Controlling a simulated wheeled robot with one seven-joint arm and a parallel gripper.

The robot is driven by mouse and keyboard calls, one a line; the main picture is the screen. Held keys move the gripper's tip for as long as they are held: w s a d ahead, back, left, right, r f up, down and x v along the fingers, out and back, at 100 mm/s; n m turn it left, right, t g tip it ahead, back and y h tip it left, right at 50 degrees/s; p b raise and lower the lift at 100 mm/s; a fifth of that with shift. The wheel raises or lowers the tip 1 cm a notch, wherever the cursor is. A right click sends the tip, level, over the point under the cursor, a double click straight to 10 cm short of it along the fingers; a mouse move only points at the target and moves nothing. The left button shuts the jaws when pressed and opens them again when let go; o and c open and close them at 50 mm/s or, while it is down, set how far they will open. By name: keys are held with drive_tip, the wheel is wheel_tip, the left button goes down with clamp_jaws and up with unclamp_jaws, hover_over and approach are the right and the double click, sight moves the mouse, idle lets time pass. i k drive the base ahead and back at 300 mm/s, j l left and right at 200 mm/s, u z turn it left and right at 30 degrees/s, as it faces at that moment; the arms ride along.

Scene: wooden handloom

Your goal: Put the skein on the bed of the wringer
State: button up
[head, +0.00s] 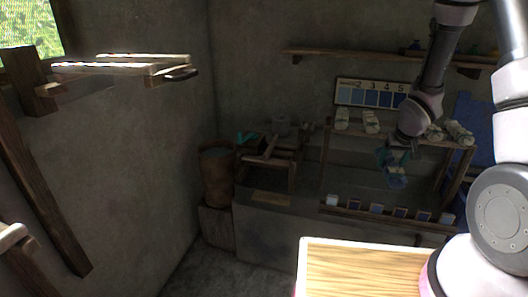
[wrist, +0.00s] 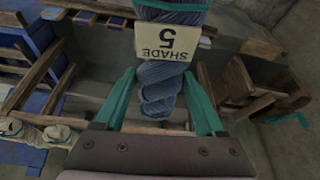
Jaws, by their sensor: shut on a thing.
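The skein (wrist: 162,90) is a twisted blue hank with a cream tag reading "SHADE 5". My gripper (wrist: 158,76) is shut on it, with one teal finger on each side. In the head view, my gripper (head: 393,157) holds the skein (head: 396,182) in the air in front of the rack, at right. What looks like the wringer (head: 272,160) is a wooden frame on the counter, left of my gripper and apart from it. It also seems to show at right in the wrist view (wrist: 258,88). Its bed is dark and hard to make out.
A wooden rack (head: 325,165) bears several pale skeins (head: 370,122). Small blue swatches (head: 376,208) line its lower rail. A numbered shade chart (head: 370,93) is on the wall behind. A brown barrel (head: 216,172) stands left of the wringer. A pale wooden top (head: 365,268) is in the foreground.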

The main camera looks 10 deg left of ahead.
sight(285, 153)
drive_tip(key=i+j+u, duration=0.2)
drive_tip(key=i, duration=0.15)
drive_tip(key=i+j+u, duration=0.2)
drive_tip(key=i, duration=0.15)
drive_tip(key=i+l+u, duration=0.1)
drive_tip(key=i+l, duration=0.2)
drive_tip(key=i, duration=0.15)
